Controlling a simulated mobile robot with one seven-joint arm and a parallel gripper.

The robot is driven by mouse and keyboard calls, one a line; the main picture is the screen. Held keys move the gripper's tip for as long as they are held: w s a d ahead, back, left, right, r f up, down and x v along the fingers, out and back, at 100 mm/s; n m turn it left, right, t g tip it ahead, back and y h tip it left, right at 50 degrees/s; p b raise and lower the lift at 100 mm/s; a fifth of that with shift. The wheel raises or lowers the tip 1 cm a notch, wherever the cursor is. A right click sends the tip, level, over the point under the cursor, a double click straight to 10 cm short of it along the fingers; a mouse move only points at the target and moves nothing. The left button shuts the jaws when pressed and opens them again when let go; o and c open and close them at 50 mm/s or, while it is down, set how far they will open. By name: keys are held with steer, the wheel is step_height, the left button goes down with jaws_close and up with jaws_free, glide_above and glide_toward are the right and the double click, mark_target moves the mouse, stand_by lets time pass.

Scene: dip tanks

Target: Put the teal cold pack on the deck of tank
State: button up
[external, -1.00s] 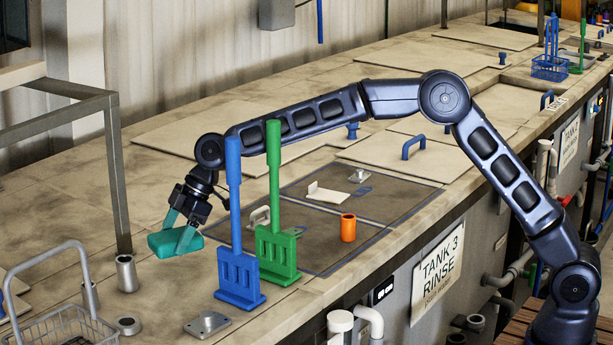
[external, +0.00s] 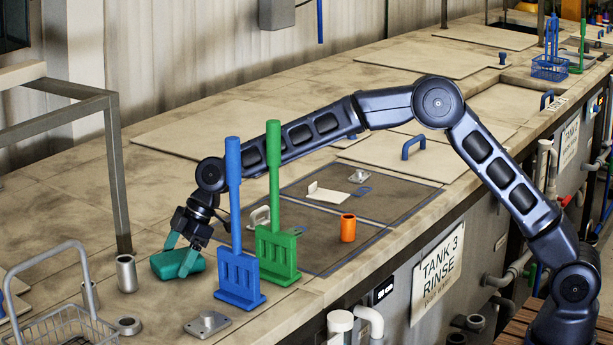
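The teal cold pack (external: 164,267) is a flat, rounded block at the left of the external view, over or on the pale deck (external: 150,215) left of the blue upright tool. My gripper (external: 179,254) points down with its teal fingers on either side of the pack and is shut on it. The pack lies about level. I cannot tell whether its underside touches the deck. The tank sign (external: 438,275) on the front at the right reads "TANK 3 RINSE".
A blue tool (external: 240,275) and a green tool (external: 278,255) stand upright just right of my gripper. A metal cup (external: 126,273) stands close to the pack's left. A wire basket (external: 65,325) is at front left. An orange cylinder (external: 348,228) stands on the dark panel.

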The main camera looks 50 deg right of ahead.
steer(key=shift+o, duration=1.1)
steer(key=shift+r, duration=0.2)
steer(key=v, duration=1.2)
steer(key=shift+d+r, duration=0.1)
